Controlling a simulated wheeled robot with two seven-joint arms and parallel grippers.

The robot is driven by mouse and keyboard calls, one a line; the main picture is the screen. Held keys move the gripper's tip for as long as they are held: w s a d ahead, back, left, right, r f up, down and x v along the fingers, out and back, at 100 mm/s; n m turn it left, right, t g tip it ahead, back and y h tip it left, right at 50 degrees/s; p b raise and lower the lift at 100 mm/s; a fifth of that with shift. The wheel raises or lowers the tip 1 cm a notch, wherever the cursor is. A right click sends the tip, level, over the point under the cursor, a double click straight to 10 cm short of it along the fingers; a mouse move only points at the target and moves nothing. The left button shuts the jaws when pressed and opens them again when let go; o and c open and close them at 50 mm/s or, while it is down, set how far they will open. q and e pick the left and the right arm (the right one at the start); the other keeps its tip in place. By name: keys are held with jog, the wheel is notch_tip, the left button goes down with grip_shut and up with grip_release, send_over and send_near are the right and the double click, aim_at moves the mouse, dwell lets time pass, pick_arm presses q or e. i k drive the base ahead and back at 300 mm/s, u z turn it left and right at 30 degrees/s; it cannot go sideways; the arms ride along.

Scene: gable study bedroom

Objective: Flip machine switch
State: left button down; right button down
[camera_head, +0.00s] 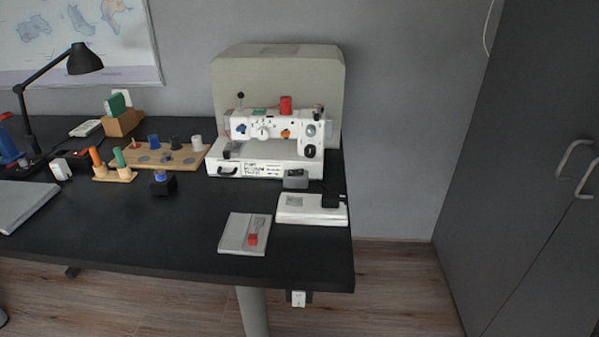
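A white sewing machine (270,140) stands on the right part of the black desk, in front of its beige cover. It has dials and a red spool (286,105) on top. Its right end carries round knobs (310,130); I cannot make out for certain which part is the switch, or its position. A white box-like pad (310,208) with a black block on its right lies in front of the machine. A small white switch-like piece (298,298) hangs under the desk's front edge. Neither of my grippers is in view.
The black desk (150,235) is bare along much of its front. A card with a red-handled tool (244,234) lies near the front right. Spool racks (165,157), a black lamp (84,60) and a grey laptop-like slab (20,203) occupy the left. A dark cabinet (530,150) stands at right.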

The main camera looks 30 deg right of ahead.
aim_at(291, 172)
jog(key=k, duration=1.3)
jog(key=z, duration=0.4)
jog(key=i, duration=0.5)
jog(key=z, duration=0.65)
jog(key=i, duration=1.15)
jog(key=u, duration=0.6)
